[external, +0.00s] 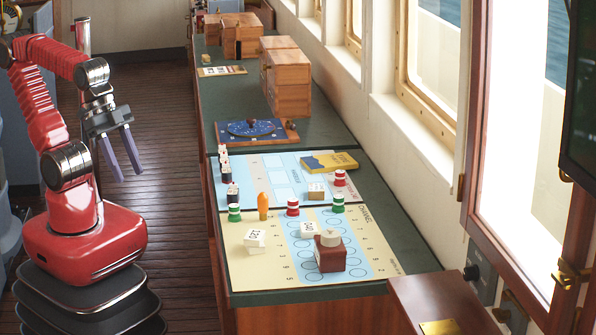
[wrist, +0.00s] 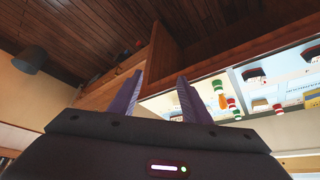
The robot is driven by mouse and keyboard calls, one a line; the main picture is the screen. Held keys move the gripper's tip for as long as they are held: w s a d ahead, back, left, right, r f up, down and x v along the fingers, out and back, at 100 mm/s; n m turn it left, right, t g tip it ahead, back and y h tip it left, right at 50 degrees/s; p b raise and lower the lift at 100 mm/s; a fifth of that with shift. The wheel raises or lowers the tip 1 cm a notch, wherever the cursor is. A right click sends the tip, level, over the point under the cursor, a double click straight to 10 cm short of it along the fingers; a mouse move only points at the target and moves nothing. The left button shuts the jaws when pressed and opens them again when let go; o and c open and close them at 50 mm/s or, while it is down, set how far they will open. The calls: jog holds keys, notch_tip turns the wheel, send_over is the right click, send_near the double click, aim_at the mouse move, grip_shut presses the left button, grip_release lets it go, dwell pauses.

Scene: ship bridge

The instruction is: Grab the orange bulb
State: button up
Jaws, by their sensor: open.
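The orange bulb (external: 263,206) stands on the chart board (external: 245,275) near its far left corner, between a green-and-white piece and a red-and-white piece. It also shows small in the wrist view (wrist: 222,101). My gripper (external: 127,158) is open and empty, with its two fingers hanging down over the floor to the left of the counter. In the wrist view my gripper (wrist: 155,95) has its fingers apart with nothing between them, and the bulb lies to their right.
A green-and-white piece (external: 234,212) stands left of the bulb and a red-and-white piece (external: 293,207) right of it. Dice (external: 255,240) and a dark red block (external: 330,254) sit nearer. The counter's left edge lies between my gripper and the board.

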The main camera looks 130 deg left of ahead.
jog(key=w+d+f+g+h, duration=0.1)
jog(key=w+d+f+h, duration=0.1)
jog(key=w+d+f, duration=0.55)
jog(key=w+f+n+t, duration=0.3)
jog(key=w+f+n, duration=0.2)
jog(key=w, duration=0.6)
jog(key=w+a+f+n+t+y, duration=0.1)
jog(key=w+a+n+y, duration=0.15)
jog(key=a, duration=0.35)
jog(key=w+a+f+n+t+y, duration=0.1)
jog(key=a+n+y, duration=0.1)
jog(key=a+y, duration=0.25)
jog(key=s+a+r+n+g+y, duration=0.1)
jog(key=s+a+r+y, duration=0.1)
jog(key=a, duration=0.3)
jog(key=s+a+r+n+g+y, duration=0.1)
jog(key=s+a+r+y, duration=0.2)
jog(key=a, duration=0.3)
jog(key=shift+s+a+r+g+y, duration=0.3)
jog(key=shift+r+g+y, duration=0.1)
jog(key=shift+y, duration=0.5)
